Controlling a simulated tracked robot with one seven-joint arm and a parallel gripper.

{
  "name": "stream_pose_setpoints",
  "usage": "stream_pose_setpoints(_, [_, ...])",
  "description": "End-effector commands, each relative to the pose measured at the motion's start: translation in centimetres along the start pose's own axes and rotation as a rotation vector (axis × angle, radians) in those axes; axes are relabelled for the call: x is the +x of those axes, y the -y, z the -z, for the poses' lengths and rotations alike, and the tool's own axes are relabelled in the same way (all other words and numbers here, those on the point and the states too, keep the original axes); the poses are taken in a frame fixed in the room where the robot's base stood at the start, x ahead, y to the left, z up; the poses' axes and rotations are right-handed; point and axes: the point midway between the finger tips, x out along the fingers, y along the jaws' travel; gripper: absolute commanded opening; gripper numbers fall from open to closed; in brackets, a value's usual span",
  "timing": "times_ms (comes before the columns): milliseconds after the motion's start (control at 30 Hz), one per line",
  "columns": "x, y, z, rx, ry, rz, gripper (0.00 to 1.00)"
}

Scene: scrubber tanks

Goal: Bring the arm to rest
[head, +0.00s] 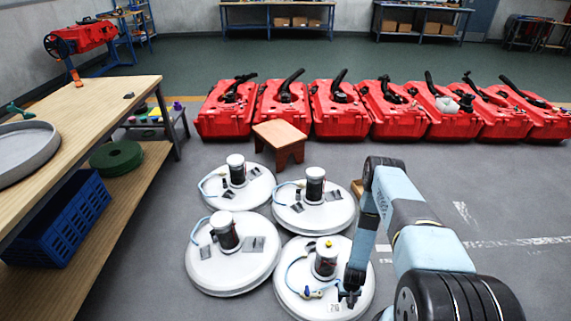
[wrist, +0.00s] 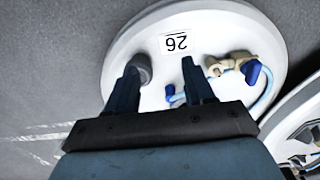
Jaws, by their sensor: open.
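My gripper (head: 349,297) hangs over the front right part of the nearest white round tank (head: 300,308) in the head view. In the wrist view my gripper (wrist: 160,72) is open, its two dark blue fingers apart with nothing between them. Below is the white tank top (wrist: 205,30) with a label (wrist: 176,42) reading 26 upside down. A grey knob (wrist: 142,66) shows by the left finger. A tan fitting with a blue handle (wrist: 250,70) and a light blue hose lies right of the right finger. I cannot tell the fingers' height above the tank.
Several similar white tanks stand close together, one at the left (head: 232,265). A wooden stool (head: 281,140) stands behind them, before a row of red cases (head: 340,110). A wooden workbench (head: 85,110) lines the left. Grey floor (head: 480,200) is open at the right.

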Motion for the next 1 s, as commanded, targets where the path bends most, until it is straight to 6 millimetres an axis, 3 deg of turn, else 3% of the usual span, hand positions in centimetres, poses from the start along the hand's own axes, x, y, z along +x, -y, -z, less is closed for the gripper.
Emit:
stream_pose_setpoints(467, [-7.0,-0.7,6.9,-0.001,-0.037,0.004,0.53])
stream_pose_setpoints(800, [-18.1,-1.0,14.7,-0.005,-0.085,0.010,0.53])
stream_pose_setpoints(1000, [-25.4,-0.9,18.1,-0.010,-0.111,0.013,0.53])
